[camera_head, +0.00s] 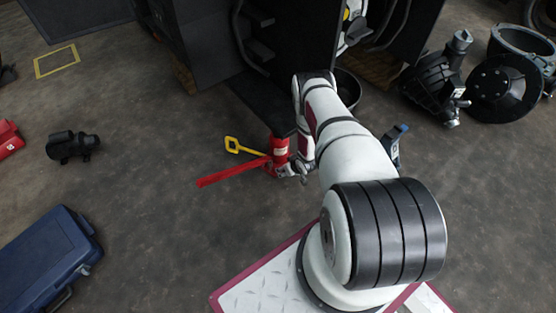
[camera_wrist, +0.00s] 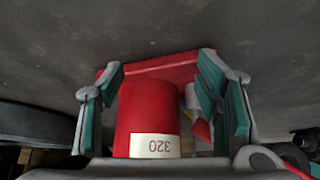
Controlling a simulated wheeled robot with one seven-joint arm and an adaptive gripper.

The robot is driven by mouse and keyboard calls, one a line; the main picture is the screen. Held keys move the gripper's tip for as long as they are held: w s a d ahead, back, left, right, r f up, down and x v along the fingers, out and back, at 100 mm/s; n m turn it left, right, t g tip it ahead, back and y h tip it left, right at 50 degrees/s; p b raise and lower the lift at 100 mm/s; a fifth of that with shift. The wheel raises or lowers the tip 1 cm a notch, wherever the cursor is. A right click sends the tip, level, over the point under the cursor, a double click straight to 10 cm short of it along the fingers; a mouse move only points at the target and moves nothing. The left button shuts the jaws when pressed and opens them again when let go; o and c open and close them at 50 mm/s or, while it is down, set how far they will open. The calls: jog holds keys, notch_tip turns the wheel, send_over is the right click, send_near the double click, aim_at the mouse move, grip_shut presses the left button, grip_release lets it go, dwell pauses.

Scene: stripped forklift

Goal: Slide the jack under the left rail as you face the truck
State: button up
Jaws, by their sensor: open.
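The red jack (camera_head: 280,150) stands upright on the floor at the near end of a dark rail (camera_head: 262,103) that juts from the truck (camera_head: 225,40). Its top meets the rail end in the picture; how far under it sits I cannot tell. A long red bar (camera_head: 232,172) extends left from the jack's base. My gripper (camera_head: 297,169) is low beside the jack, partly hidden by my arm. In the wrist view, the jack body (camera_wrist: 150,105) with a "320" label stands between the open fingers (camera_wrist: 160,64), with a gap at the right pad.
A yellow-handled piece (camera_head: 240,146) lies just left of the jack. A black part (camera_head: 73,146) and a blue case (camera_head: 45,258) lie on the left floor. Dark machine parts (camera_head: 437,85) stand at right. The floor left of the jack is largely clear.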

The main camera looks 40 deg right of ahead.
jog(key=shift+w+f+b, duration=0.3)
jog(key=shift+f+b, duration=0.25)
jog(key=shift+f, duration=0.1)
jog(key=shift+w+d+r, duration=0.1)
jog(key=shift+w+r, duration=0.1)
jog(key=shift+w, duration=0.85)
jog(key=shift+w+d+r, duration=0.1)
jog(key=shift+w, duration=1.25)
jog(key=shift+w+d+r, duration=0.1)
jog(key=shift+w, duration=1.25)
jog(key=shift+s+a+p, duration=0.2)
jog(key=shift+s+p, duration=0.9)
jog(key=shift+s, duration=1.1)
jog(key=shift+s+a+p, duration=0.15)
jog(key=shift+s+p, duration=0.9)
jog(key=shift+s, duration=1.1)
jog(key=shift+r, duration=0.15)
notch_tip(320, 180, up, 34)
jog(key=p, duration=2.3)
